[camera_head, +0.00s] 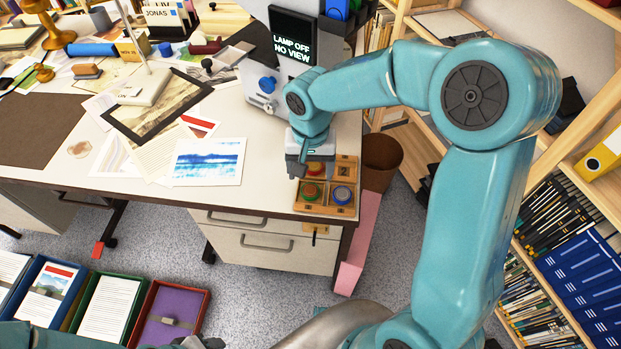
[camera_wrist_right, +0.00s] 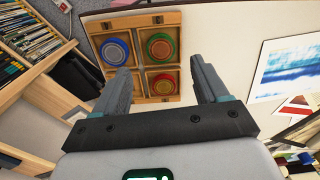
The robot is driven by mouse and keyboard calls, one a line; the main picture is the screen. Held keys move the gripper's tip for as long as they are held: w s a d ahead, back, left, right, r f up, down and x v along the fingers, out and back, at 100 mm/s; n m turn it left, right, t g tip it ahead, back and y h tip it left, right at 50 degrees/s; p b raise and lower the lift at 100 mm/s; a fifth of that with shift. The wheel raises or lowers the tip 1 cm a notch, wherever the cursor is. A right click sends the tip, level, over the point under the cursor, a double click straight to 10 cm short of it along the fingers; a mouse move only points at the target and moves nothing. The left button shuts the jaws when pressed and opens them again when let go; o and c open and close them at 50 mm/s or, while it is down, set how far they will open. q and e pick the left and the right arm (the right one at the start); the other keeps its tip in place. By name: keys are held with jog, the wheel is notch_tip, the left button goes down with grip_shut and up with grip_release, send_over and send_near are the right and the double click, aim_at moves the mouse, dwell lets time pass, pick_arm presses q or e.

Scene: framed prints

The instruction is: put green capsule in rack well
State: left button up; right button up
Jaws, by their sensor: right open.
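A wooden rack (camera_head: 347,161) with square compartments lies at the desk's front right corner. The green capsule (camera_head: 310,191) sits in its near left compartment; in the right wrist view this green capsule (camera_wrist_right: 160,48) is a green ring with an orange centre. A blue capsule (camera_head: 342,194) is beside it and a red one (camera_head: 314,168) behind it. The far right compartment shows a "2" and no capsule. My right gripper (camera_wrist_right: 160,68) is open and empty above the rack, pointing down. My left gripper (camera_head: 195,343) is only partly visible at the bottom edge; its jaws are unclear.
A grey machine (camera_head: 262,80) with a "LAMP OFF NO VIEW" screen (camera_head: 292,48) stands behind the rack. Prints and a dark frame (camera_head: 155,115) cover the desk to the left. A brown bin (camera_head: 382,157) and shelves are right. Coloured trays (camera_head: 110,305) stand lower left.

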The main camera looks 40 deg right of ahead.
notch_tip(320, 180, up, 6)
jog(key=shift+f, duration=0.25)
dwell(0.5)
